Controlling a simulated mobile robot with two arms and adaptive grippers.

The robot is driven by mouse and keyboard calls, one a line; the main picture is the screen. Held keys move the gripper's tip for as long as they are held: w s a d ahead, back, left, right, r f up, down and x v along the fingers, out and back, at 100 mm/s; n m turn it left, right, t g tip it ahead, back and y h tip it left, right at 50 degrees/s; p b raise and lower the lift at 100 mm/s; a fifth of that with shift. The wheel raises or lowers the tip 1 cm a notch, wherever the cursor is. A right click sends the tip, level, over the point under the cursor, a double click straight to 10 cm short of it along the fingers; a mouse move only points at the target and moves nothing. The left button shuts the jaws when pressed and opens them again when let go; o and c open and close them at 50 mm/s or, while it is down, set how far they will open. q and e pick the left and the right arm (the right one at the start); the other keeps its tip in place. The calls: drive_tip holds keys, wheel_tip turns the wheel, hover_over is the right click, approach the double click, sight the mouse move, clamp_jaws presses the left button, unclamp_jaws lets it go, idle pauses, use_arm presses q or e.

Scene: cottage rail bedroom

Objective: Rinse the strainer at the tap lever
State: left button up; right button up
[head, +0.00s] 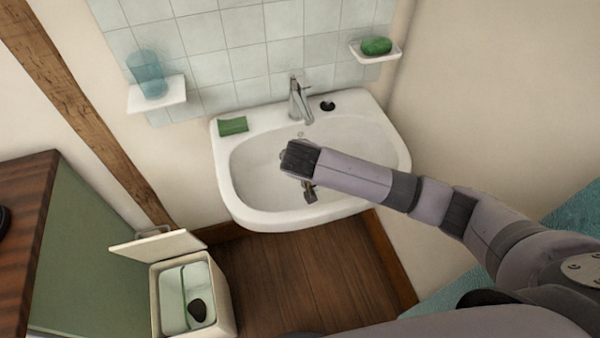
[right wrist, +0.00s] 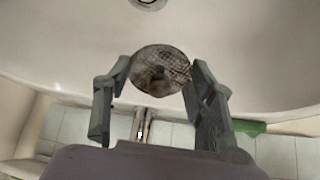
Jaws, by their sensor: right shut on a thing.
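The strainer (right wrist: 160,70) is a small round metal mesh disc with brown residue on it. My right gripper (right wrist: 161,76) is shut on it, one finger at each side. In the head view my right gripper (head: 308,188) is over the basin of the white sink (head: 262,209), and my wrist hides the strainer there. The chrome tap with its lever (head: 299,101) stands at the sink's back edge, behind the gripper; it also shows in the right wrist view (right wrist: 142,126). No running water can be made out. My left gripper is out of view.
A green sponge (head: 233,126) and a black stopper (head: 327,106) lie on the sink rim. A shelf with a tumbler (head: 148,75) and a soap dish with green soap (head: 376,46) are on the wall. An open bin (head: 161,299) stands at lower left.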

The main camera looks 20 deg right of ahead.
drive_tip(key=shift+w+d+f+b, duration=0.2)
drive_tip(key=shift+w+b, duration=0.15)
drive_tip(key=shift+w, duration=0.15)
drive_tip(key=shift+w+d+f+b, duration=0.1)
drive_tip(key=shift+w+f+b, duration=0.05)
drive_tip(key=shift+w+b, duration=0.25)
drive_tip(key=shift+w+d+f+b, duration=0.15)
drive_tip(key=shift+w+d+b, duration=0.1)
drive_tip(key=shift+w, duration=0.85)
drive_tip(key=shift+w+d+f+b, duration=0.1)
drive_tip(key=shift+w+d+b, duration=0.1)
drive_tip(key=shift+w, duration=0.85)
